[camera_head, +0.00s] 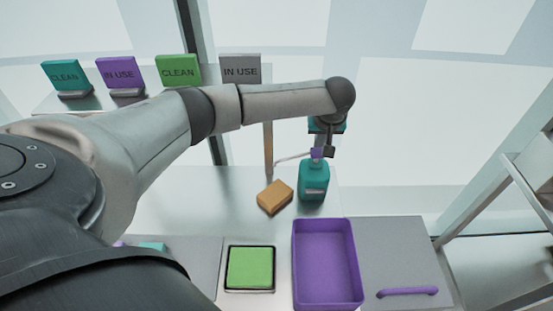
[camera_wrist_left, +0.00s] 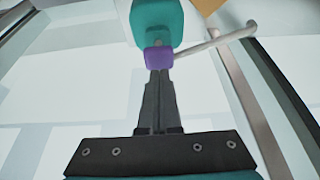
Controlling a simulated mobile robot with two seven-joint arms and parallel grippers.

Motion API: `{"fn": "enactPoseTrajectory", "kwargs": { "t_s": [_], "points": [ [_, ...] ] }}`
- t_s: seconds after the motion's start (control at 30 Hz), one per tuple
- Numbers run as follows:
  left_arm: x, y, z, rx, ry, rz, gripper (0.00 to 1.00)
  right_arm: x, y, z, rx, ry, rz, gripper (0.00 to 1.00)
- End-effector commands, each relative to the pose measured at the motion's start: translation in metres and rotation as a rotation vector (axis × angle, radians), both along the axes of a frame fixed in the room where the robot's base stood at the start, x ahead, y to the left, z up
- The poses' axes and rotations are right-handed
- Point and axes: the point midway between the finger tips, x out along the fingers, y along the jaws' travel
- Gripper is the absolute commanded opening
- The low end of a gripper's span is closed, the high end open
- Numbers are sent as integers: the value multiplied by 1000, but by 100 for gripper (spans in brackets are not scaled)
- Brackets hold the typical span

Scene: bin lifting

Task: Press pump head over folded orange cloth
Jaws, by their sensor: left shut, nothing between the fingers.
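The teal pump bottle (camera_head: 313,189) stands upright on the counter. It has a purple pump head (camera_head: 316,153) and a pale spout pointing left, toward the side where the folded orange cloth (camera_head: 275,198) lies. My left gripper (camera_head: 325,150) is at the pump head, its fingers shut with nothing between them. In the left wrist view the closed fingertips (camera_wrist_left: 158,76) meet the purple head (camera_wrist_left: 158,58) in the picture; I cannot tell if they press it. The bottle (camera_wrist_left: 157,22), spout (camera_wrist_left: 228,35) and an edge of the cloth (camera_wrist_left: 208,5) show there too. My right gripper is not in view.
A purple bin (camera_head: 327,264) and a green pad in a tray (camera_head: 249,267) are at the front. A grey panel with a purple handle (camera_head: 407,291) is at the right. Signs reading CLEAN (camera_head: 179,70) and IN USE (camera_head: 240,69) stand behind. A slim post rises behind the cloth.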

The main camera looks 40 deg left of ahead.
Motion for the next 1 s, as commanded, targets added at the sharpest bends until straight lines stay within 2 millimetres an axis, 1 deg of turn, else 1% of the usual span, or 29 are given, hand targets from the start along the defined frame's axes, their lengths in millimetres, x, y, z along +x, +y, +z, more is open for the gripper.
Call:
{"fn": "enactPoseTrajectory", "kwargs": {
  "t_s": [0.67, 1.0],
  "points": [
    [-1, 0, -26, 0, 2, 0, 0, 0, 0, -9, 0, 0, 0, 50],
    [-2, 0, -25, 0, 5, 0, 0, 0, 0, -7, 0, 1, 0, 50]
  ]
}}
